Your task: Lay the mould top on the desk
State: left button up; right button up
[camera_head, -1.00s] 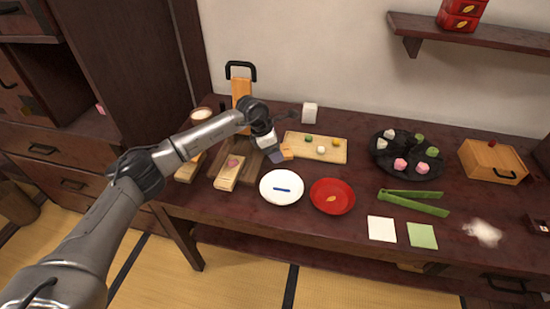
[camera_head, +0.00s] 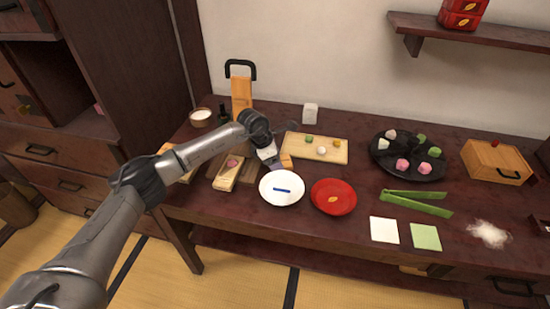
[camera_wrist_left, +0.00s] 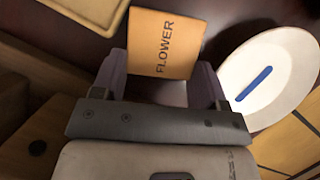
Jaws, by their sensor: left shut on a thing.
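The mould top (camera_head: 286,160), a light wooden block marked FLOWER, is between the fingers of my left gripper (camera_head: 275,163), which is shut on it. In the left wrist view the mould top (camera_wrist_left: 166,45) shows its lettered face, with a finger on each side. It is over the dark desk (camera_head: 365,205), just behind the white plate (camera_head: 283,199). I cannot tell whether it touches the desk. The lower mould (camera_head: 224,181) with a pink sweet (camera_head: 232,161) lies left of the gripper. My right gripper is not in view.
A wooden board (camera_head: 338,152) with small sweets lies behind the gripper. The white plate, holding a blue stick, also shows in the left wrist view (camera_wrist_left: 290,48). A red plate (camera_head: 333,208) and green tongs (camera_head: 415,202) lie to the right. Bare desk shows between them.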

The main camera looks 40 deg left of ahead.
pick_arm(q)
jog(key=o, duration=0.7)
jog(key=p+v, duration=0.5)
jog(key=v, duration=0.8)
jog(key=shift+w+r, duration=0.2)
jog(key=shift+d, duration=0.1)
